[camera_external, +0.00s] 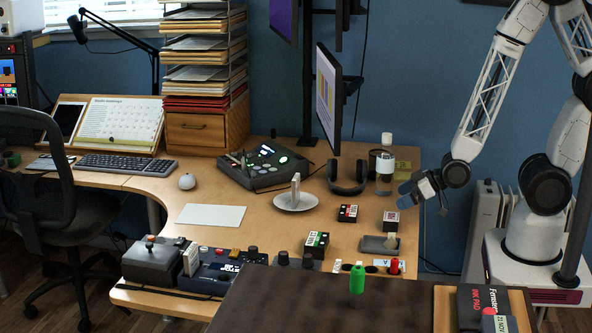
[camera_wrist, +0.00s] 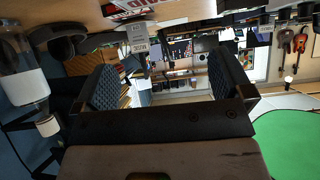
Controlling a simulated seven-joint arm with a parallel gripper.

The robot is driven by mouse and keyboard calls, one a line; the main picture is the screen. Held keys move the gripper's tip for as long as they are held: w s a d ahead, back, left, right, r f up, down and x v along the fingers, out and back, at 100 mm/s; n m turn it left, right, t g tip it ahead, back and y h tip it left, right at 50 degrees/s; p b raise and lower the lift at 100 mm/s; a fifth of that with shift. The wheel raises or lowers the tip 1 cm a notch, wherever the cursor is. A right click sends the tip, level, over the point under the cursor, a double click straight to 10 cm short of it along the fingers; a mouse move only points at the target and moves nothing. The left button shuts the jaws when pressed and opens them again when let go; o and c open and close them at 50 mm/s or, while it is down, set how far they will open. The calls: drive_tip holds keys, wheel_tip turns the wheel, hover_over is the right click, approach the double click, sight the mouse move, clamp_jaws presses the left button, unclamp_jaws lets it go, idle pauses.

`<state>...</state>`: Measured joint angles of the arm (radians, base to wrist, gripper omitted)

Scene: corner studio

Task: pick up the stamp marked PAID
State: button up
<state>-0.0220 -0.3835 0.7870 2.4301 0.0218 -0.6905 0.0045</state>
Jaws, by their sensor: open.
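Several small dark blocks with coloured labels stand on the desk in the external view. One has a red label (camera_external: 347,213), one is green, white and red (camera_external: 316,244), and one has a pale and red top (camera_external: 391,216). Their lettering is too small to read, so I cannot tell which is the PAID stamp. My gripper (camera_external: 425,190) is open and empty above the desk's right edge, beyond the pale-and-red block. In the wrist view my gripper (camera_wrist: 165,78) has its two dark fingers wide apart. A red-and-white label (camera_wrist: 132,8) and a small grey tag (camera_wrist: 138,38) show upside down above them.
A clear bottle with a white cap (camera_external: 385,170) and headphones (camera_external: 347,177) stand near the gripper. A grey pad (camera_external: 378,244) lies by the blocks. A round white stand (camera_external: 295,200) and a monitor (camera_external: 327,95) are further left. The desk between is partly clear.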

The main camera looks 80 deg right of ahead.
sight(394, 221)
drive_tip(key=s+f+t, duration=0.1)
drive_tip(key=f, duration=0.1)
drive_tip(key=s+f, duration=0.1)
drive_tip(key=f, duration=0.1)
drive_tip(key=s+f+t, duration=0.1)
drive_tip(key=f, duration=0.1)
drive_tip(key=shift+s+t, duration=0.3)
drive_tip(key=shift+s, duration=0.1)
drive_tip(key=shift+s+f+t, duration=0.3)
drive_tip(key=shift+s+f, duration=0.05)
drive_tip(key=shift+s, duration=0.25)
drive_tip(key=shift+w, duration=0.1)
drive_tip(key=shift+x, duration=1.2)
drive_tip(key=shift+w, duration=0.1)
drive_tip(key=shift+x, duration=2.55)
drive_tip(key=shift+d, duration=0.1)
drive_tip(key=shift+c, duration=0.2)
drive_tip(key=c, duration=1)
